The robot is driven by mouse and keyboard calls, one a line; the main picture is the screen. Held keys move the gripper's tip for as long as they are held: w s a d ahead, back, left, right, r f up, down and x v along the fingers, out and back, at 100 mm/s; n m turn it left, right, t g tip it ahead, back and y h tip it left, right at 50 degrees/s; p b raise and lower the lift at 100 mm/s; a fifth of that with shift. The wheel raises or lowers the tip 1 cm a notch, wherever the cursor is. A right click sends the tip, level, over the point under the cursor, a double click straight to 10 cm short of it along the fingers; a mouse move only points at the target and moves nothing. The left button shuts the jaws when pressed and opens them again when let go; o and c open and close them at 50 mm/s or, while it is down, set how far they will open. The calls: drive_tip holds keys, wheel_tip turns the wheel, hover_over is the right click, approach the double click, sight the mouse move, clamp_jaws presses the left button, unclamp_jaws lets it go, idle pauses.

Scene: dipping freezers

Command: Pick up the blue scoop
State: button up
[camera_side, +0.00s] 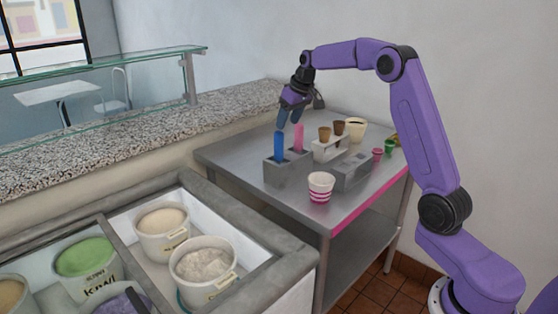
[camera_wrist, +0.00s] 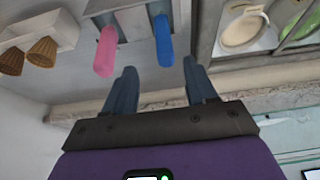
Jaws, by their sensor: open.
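The blue scoop (camera_side: 279,146) stands upright with its handle up in a grey metal holder (camera_side: 285,174) on the steel table; its lower end is hidden inside. A pink scoop (camera_side: 298,137) stands beside it in the same holder. My gripper (camera_side: 291,115) is open and empty above the scoops, pointing down. In the wrist view, the blue scoop's handle (camera_wrist: 163,42) lies beyond the fingertips of my gripper (camera_wrist: 158,70), in line with the right part of the gap. The pink handle (camera_wrist: 106,50) lies left of the gap. I see no contact.
A white holder with brown cones (camera_side: 325,133) stands behind the scoops. A striped cup (camera_side: 320,187), another grey holder (camera_side: 351,170) and small pink and green cups (camera_side: 389,147) are also on the table (camera_side: 237,163). Ice cream tubs (camera_side: 204,272) sit in the freezer at front left.

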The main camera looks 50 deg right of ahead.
sight(277, 145)
drive_tip(key=x, duration=0.6)
drive_tip(key=shift+r, duration=0.1)
drive_tip(key=shift+a+x, duration=0.2)
drive_tip(key=shift+x, duration=1.15)
drive_tip(key=shift+a+x, duration=0.15)
drive_tip(key=shift+x, duration=1.2)
drive_tip(key=shift+w, duration=0.1)
drive_tip(key=shift+r, duration=0.1)
clamp_jaws()
